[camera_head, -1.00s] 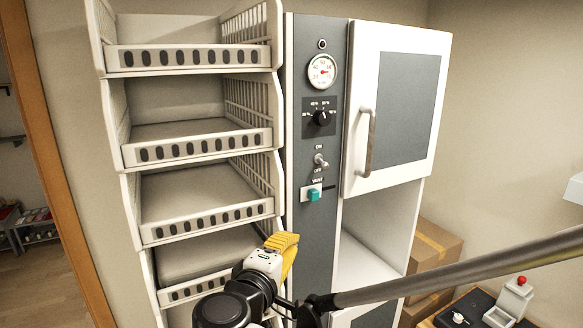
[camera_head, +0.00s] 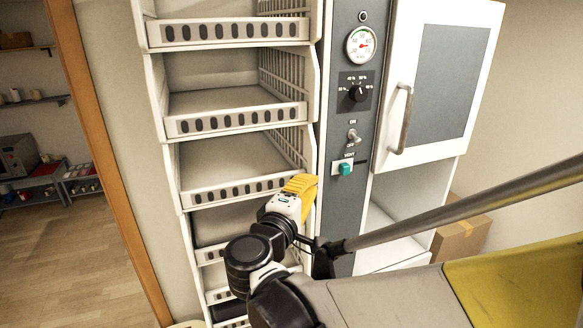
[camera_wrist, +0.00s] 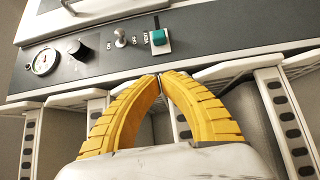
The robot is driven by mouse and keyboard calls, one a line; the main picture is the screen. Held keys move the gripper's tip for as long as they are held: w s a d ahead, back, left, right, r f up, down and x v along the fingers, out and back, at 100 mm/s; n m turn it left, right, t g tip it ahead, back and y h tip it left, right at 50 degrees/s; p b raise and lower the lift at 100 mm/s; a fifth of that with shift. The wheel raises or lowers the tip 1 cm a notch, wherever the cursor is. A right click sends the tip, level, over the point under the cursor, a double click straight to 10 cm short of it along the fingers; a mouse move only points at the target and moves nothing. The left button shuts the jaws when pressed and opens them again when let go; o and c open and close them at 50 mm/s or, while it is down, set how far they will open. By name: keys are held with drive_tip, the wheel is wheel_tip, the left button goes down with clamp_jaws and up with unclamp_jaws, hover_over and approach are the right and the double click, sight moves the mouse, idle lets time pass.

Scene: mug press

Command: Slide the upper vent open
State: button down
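The vent slider is a teal knob (camera_head: 345,169) on a small white plate under the "VENT" label, on the grey control panel (camera_head: 340,215). The knob sits toward the right end of its plate. In the wrist view the teal knob (camera_wrist: 159,37) is beyond my fingertips, with white plate showing below it. No second vent shows. My gripper (camera_head: 312,182) is left of and slightly below the knob, apart from it. In the wrist view its yellow fingers (camera_wrist: 160,76) come together at the tips with nothing between them.
Stacked white bins (camera_head: 230,185) stand close on the left, their edges near my gripper. On the panel above are a toggle switch (camera_head: 353,136), a black dial (camera_head: 357,94) and a gauge (camera_head: 361,45). A white door with a handle (camera_head: 402,118) is to the right.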

sight(347, 169)
drive_tip(key=p+x, duration=0.1)
drive_tip(key=x, duration=0.5)
drive_tip(key=d, duration=0.2)
drive_tip(key=d+p, duration=0.1)
drive_tip(key=shift+w+d, duration=0.3)
drive_tip(key=shift+w, duration=0.15)
drive_tip(key=shift+w+d+b, duration=0.15)
drive_tip(key=shift+w+d, duration=0.05)
drive_tip(key=shift+d, duration=0.5)
drive_tip(key=shift+w+d+b, duration=0.15)
drive_tip(key=shift+w+d, duration=0.05)
drive_tip(key=shift+d, duration=0.5)
drive_tip(key=shift+w+d+b, duration=0.15)
drive_tip(key=shift+w+d, duration=0.05)
drive_tip(key=shift+d, duration=0.5)
drive_tip(key=shift+a, duration=0.1)
drive_tip(key=shift+a+f, duration=0.1)
drive_tip(key=shift+a, duration=0.05)
